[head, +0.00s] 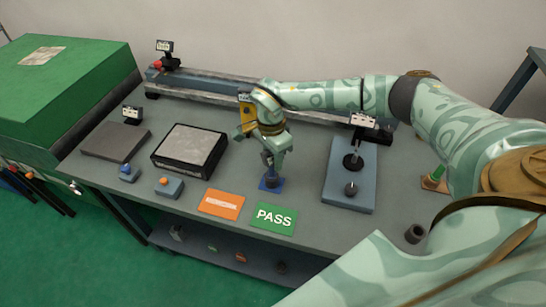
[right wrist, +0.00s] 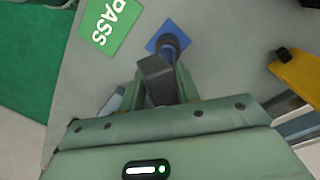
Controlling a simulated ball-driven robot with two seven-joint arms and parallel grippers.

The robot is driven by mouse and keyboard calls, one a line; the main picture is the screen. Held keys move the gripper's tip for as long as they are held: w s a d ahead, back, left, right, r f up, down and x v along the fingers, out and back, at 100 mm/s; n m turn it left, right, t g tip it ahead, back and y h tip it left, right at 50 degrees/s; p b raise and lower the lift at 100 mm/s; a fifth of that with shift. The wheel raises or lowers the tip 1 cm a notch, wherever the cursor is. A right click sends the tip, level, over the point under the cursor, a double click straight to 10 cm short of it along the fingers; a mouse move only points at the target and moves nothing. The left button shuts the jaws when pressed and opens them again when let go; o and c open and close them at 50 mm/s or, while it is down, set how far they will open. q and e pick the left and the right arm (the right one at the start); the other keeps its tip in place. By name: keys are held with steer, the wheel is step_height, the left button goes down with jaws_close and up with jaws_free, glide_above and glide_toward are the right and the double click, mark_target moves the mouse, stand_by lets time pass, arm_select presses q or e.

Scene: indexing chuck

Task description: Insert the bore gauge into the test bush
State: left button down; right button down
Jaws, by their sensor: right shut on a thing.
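My right gripper (head: 268,157) points down over the front middle of the bench. It is shut on a dark grey block-like piece, seemingly the bore gauge (right wrist: 155,76), which shows between its fingers in the right wrist view. Just below is a dark blue round bush, seemingly the test bush (right wrist: 174,43), on a blue square plate (head: 270,184). The gauge's lower end is hidden, so I cannot tell whether it is above the bush or in it. My left gripper is not in view.
A green PASS card (head: 274,217) and an orange card (head: 221,203) lie at the front edge. A blue-grey fixture plate (head: 337,188) with dark round parts stands to the right. A dark hollow cylinder (head: 415,233) is near my right arm. A rail (head: 215,88) runs behind.

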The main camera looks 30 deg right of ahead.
steer(key=c, duration=0.9)
jaws_free()
steer(key=r, duration=0.5)
steer(key=w+r, duration=0.1)
steer(key=r, duration=0.5)
steer(key=r+p, duration=0.1)
steer(key=r, duration=0.4)
steer(key=shift+w+r, duration=0.15)
